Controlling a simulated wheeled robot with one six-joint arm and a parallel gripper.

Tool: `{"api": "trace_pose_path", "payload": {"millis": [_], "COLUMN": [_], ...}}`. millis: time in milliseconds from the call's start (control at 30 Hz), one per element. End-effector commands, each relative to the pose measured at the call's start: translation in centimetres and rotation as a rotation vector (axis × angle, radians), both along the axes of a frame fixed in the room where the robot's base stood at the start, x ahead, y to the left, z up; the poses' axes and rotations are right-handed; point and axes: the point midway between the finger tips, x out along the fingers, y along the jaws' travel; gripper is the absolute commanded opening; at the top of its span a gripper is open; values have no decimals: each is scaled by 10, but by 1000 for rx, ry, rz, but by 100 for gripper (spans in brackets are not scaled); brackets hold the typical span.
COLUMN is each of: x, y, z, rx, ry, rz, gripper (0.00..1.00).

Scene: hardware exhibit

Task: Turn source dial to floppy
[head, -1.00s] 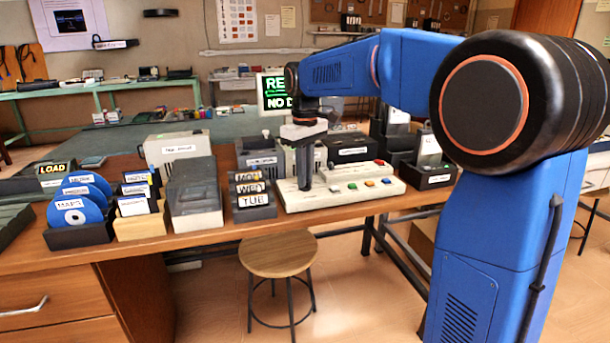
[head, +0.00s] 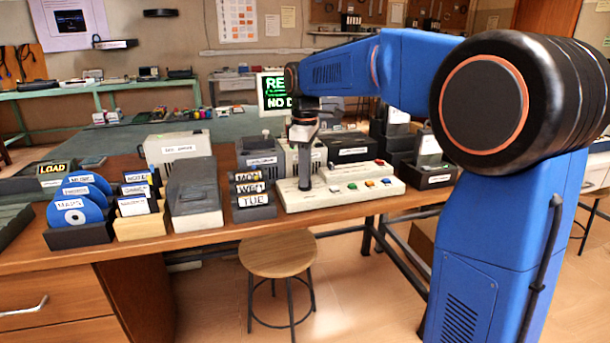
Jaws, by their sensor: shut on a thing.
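The cream control console (head: 330,202) sits near the front edge of the wooden desk, with several coloured buttons on its right part. My gripper (head: 305,186) points straight down onto the console's left part, its fingers low against the top. It is shut on the source dial, which its fingers hide, so I cannot read the dial's pointer or labels. A screen (head: 271,94) behind shows green text, partly covered by my arm; I read only "RE" and "NO D".
Further left are a grey lidded case (head: 194,200) and holders with blue discs (head: 75,212) and floppies (head: 137,205). Dark boxes (head: 430,176) stand to the right. A stool (head: 278,255) is in front.

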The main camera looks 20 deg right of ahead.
Motion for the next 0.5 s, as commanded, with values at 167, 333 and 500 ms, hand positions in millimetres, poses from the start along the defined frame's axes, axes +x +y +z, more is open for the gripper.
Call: {"api": "trace_pose_path", "payload": {"millis": [167,333,500], "x": [1,1,0], "y": [0,0,0], "z": [1,1,1], "rx": [1,0,0], "ry": [-3,-4,-2], "rz": [1,1,0], "gripper": [0,0,30]}}
